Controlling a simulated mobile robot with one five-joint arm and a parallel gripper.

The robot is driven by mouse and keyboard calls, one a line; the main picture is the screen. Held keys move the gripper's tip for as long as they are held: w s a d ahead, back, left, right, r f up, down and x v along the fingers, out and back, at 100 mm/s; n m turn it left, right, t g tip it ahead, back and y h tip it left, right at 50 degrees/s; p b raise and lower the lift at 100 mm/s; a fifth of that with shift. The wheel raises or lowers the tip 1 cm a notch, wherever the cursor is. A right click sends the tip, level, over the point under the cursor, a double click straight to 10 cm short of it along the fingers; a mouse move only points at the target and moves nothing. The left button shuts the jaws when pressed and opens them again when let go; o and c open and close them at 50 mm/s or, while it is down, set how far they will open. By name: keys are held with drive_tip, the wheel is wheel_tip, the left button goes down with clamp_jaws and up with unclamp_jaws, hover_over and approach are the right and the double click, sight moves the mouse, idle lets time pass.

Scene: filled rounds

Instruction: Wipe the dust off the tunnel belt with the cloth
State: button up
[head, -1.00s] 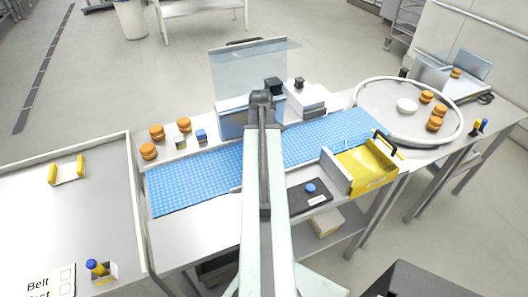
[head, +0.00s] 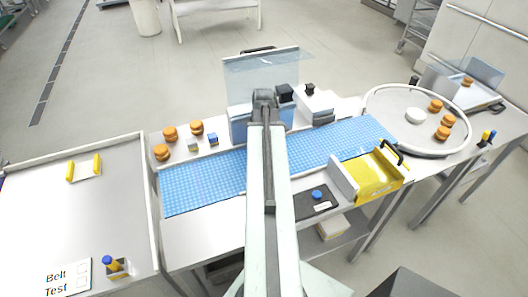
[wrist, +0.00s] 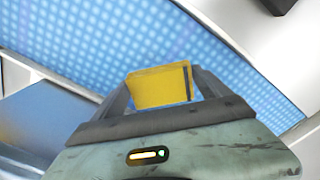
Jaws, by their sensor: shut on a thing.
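The tunnel belt (head: 205,183) is a long blue dotted strip on the grey table, running through the tunnel (head: 238,124), which has a clear raised panel (head: 262,68). My arm crosses the belt's middle and hides part of it. In the wrist view, my gripper (wrist: 160,92) is shut on the yellow folded cloth (wrist: 158,86). The blue belt (wrist: 110,35) shows beyond the cloth; I cannot tell whether they touch. The gripper and cloth are hidden in the head view. I cannot make out dust on the visible belt.
Several buns (head: 170,134) stand behind the belt's left part. A yellow dustpan-like tray (head: 376,177) and a black pad (head: 314,204) sit in front. A round turntable (head: 395,105) is at right. A side table (head: 75,220) at left holds a "Belt Test" card (head: 68,278).

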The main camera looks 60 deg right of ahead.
drive_tip(key=shift+r+p, duration=0.4)
drive_tip(key=shift+r, duration=0.45)
wheel_tip(320, 180, up, 3)
drive_tip(key=p, duration=0.3)
